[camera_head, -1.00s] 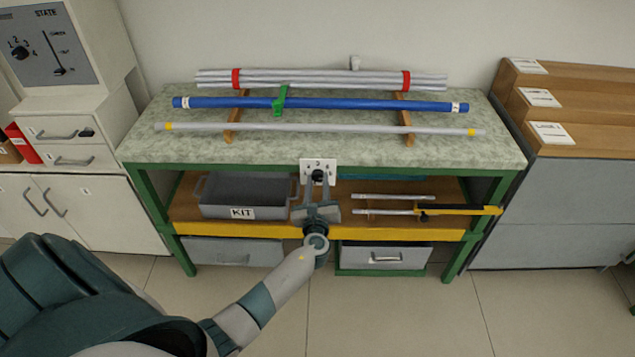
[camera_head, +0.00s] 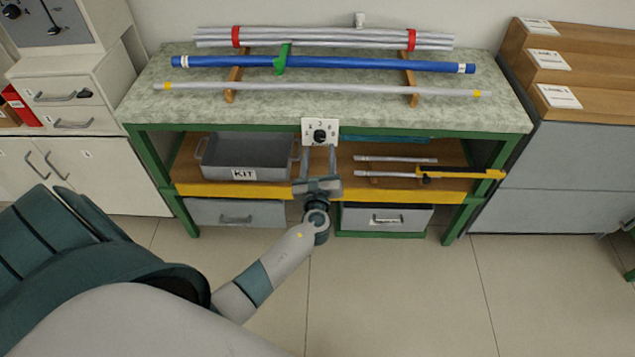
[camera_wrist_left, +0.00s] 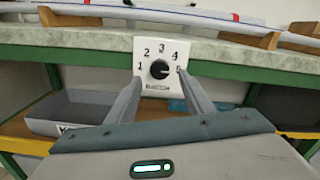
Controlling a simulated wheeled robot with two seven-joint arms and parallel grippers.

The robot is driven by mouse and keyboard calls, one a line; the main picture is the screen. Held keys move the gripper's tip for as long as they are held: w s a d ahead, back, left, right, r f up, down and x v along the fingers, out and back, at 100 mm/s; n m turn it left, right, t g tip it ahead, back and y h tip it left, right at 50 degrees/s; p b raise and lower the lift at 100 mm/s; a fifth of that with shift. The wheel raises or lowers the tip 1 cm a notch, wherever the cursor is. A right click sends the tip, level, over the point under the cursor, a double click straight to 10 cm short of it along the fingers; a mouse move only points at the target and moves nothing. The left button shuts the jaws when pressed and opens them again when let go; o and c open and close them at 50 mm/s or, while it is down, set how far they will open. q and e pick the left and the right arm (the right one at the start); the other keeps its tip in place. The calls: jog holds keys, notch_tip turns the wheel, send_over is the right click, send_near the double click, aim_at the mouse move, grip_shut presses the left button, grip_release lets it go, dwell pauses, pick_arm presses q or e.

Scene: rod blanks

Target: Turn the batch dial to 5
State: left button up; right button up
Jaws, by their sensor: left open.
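The batch dial (camera_head: 320,136) is a black round knob on a white plate at the front edge of the green-framed bench. In the left wrist view the dial (camera_wrist_left: 159,69) has the numbers 1 to 5 around it. Its pointer seems turned to the right, near the 5, but is too small to be sure. My left gripper (camera_head: 318,158) is open and empty, just below and in front of the plate. In the left wrist view its fingers (camera_wrist_left: 160,88) stand either side of the knob, apparently clear of it. My right gripper does not show.
Grey and blue rods (camera_head: 330,65) lie on wooden rests on the bench top. A grey KIT bin (camera_head: 245,158) and a yellow-handled tool (camera_head: 460,175) are on the shelf below. Drawers hang under it. A stepped wooden rack (camera_head: 560,60) stands at right, a white cabinet (camera_head: 80,170) at left.

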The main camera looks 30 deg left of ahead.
pick_arm(q)
jog(key=b+v, duration=0.1)
jog(key=v, duration=1.1)
jog(key=shift+s+d, duration=0.15)
jog(key=shift+s, duration=0.05)
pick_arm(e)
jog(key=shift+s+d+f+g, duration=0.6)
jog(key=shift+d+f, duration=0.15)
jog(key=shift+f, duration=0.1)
pick_arm(q)
jog(key=shift+f, duration=0.1)
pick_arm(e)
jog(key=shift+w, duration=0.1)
